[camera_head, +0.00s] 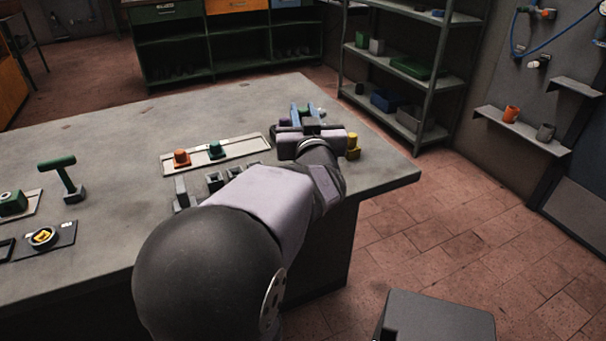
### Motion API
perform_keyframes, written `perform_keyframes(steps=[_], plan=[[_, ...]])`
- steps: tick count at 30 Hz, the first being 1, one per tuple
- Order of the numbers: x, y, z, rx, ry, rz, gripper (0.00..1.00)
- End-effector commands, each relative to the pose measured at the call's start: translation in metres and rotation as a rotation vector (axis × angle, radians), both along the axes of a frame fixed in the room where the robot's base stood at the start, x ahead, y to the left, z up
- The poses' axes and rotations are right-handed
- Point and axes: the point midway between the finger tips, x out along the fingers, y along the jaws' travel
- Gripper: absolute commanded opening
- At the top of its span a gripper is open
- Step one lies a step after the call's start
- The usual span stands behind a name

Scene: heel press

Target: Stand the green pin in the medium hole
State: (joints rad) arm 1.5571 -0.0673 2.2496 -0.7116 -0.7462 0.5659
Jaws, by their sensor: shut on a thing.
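My gripper (303,109) is over the far right part of the grey workbench, mostly hidden behind my own wrist. A small green piece, which looks like the green pin (306,112), shows between the bluish fingers, and the gripper is shut on it. Its lower end is hidden. Several small dark grey blocks (214,181) stand on the bench left of my forearm, partly covered by it. I cannot tell which of them has the medium hole, or whether any hole is there.
A green T-handle (63,176) stands left. The bench's (110,150) middle left is clear.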

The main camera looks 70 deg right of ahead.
Motion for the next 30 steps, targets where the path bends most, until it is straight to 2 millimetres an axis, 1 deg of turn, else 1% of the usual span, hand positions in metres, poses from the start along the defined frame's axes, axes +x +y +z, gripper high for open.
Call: perform_keyframes(steps=[5, 8, 11, 15, 18, 21, 26, 30], plan=[[0.0, 0.0, 0.001, -0.001, 0.0, 0.001, 0.0], [0.0, 0.0, -0.002, -0.001, 0.0, 0.001, 0.0], [0.001, 0.0, -0.012, 0.001, 0.0, 0.002, 0.0], [0.001, 0.0, -0.033, 0.002, 0.0, 0.002, 0.0], [0.001, 0.0, -0.044, 0.0, 0.0, 0.003, 0.0], [0.0, 0.0, -0.05, -0.001, 0.0, 0.001, 0.0], [0.001, 0.0, -0.051, -0.002, 0.001, 0.002, 0.0], [0.001, 0.0, -0.061, 0.001, 0.0, 0.003, 0.0]])
